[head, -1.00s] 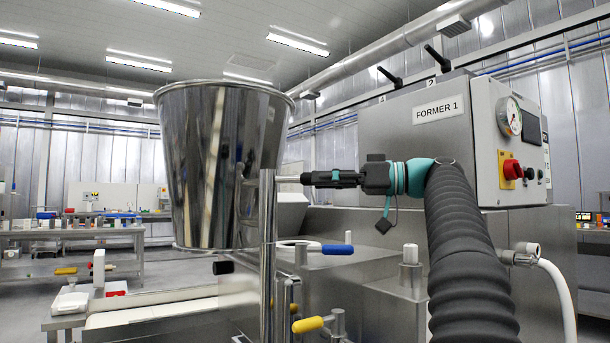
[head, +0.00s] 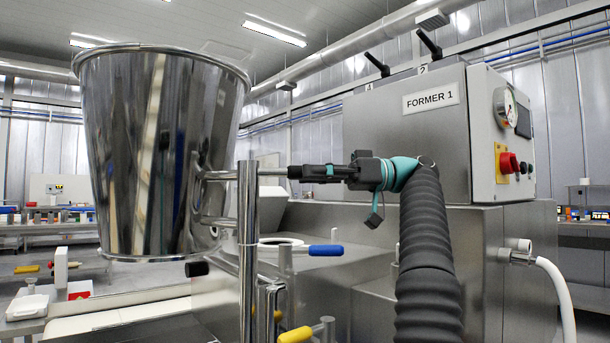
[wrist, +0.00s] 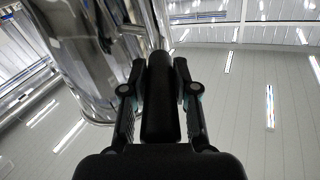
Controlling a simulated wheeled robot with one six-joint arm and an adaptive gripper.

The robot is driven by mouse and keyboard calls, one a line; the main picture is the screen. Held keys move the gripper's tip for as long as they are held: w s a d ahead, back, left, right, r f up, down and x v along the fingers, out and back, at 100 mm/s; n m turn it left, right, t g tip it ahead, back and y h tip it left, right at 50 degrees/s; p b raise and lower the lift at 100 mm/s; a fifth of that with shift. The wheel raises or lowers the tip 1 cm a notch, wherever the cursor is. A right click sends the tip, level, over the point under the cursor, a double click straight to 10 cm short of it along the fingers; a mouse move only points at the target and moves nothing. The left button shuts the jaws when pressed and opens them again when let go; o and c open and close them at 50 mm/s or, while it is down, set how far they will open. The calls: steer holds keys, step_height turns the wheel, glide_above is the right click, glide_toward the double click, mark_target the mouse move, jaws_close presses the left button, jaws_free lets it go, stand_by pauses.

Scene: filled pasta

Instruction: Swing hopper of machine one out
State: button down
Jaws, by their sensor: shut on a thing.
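The hopper (head: 125,160) is a shiny steel bucket at the left of the head view, upright and held by bracket arms on a vertical steel post (head: 247,225). It also fills the upper left of the wrist view (wrist: 85,50). The machine labelled FORMER 1 (head: 405,145) stands to the right, with the hopper out to its left. My gripper (head: 308,173) is shut on the black grip of the hopper's handle bar, which runs sideways by the post. The wrist view shows the black grip (wrist: 160,105) between both fingers. The fingers hide part of the grip.
A blue-handled lever (head: 326,250) beside a ring opening and a yellow-handled lever (head: 296,335) are below my arm. A white hose (head: 558,290) hangs at the right. A conveyor-like surface (head: 120,315) lies under the hopper. Work tables stand at the back left.

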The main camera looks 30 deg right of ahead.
steer(key=shift+w, duration=0.1)
stand_by(0.5)
steer(key=c, duration=0.9)
jaws_free()
steer(key=shift+a, duration=0.15)
